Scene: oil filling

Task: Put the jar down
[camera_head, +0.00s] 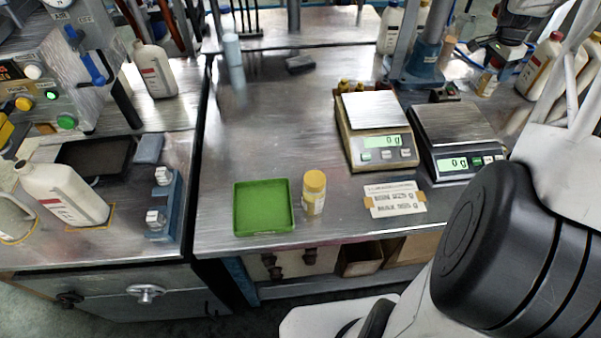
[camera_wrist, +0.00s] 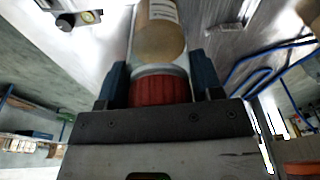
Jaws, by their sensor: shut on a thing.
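A small jar with a red lid and amber contents (camera_wrist: 160,40) is between the blue fingers of my gripper (camera_wrist: 162,88) in the wrist view. My gripper is shut on it around the lid. In the head view my gripper (camera_head: 500,60) is at the upper right, behind the scales, with the jar (camera_head: 487,82) below it, partly hidden. I cannot tell whether its base touches the bench.
Two scales reading 0 g (camera_head: 378,142) (camera_head: 456,140) stand on the metal bench. A yellow-lidded jar (camera_head: 314,193) stands beside a green tray (camera_head: 263,228). White bottles (camera_head: 541,66) stand at right. The bench's left middle is clear.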

